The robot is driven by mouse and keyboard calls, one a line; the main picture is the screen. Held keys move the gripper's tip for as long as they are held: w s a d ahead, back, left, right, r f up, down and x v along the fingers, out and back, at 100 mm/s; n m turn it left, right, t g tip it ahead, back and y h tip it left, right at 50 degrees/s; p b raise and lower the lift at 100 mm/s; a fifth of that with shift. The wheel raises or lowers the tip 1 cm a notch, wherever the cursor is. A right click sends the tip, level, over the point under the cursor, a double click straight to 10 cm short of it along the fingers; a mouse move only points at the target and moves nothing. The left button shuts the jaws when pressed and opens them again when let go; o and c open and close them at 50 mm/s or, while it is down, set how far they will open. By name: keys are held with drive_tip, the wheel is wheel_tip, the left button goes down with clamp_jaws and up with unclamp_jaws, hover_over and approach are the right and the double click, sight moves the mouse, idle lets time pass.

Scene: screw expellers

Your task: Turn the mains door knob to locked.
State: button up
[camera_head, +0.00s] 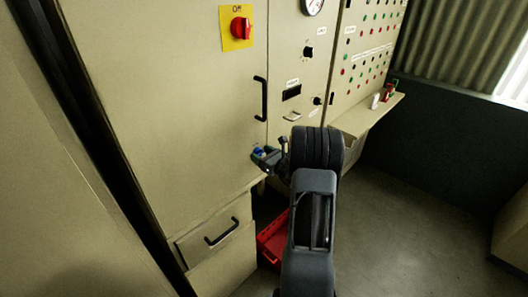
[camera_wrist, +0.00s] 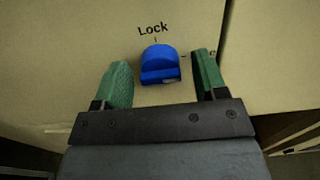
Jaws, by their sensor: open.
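The blue mains door knob (camera_wrist: 158,65) sits on the beige cabinet door, just below the printed word "Lock" (camera_wrist: 153,29). A short tick lies above the knob and another to its right. A second label at right is mostly hidden behind a finger. Which mark the knob points to, I cannot tell. My gripper (camera_wrist: 163,74) is open, its green fingers on either side of the knob with gaps to both. In the head view my gripper (camera_head: 264,157) is at the cabinet's lower right, and a bit of the blue knob (camera_head: 258,151) shows there.
A drawer handle (camera_head: 221,231) is below. A red crate (camera_head: 270,240) is on the floor beside my arm. A small shelf (camera_head: 368,116) juts out at right.

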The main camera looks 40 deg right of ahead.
drive_tip(key=shift+w, duration=0.35)
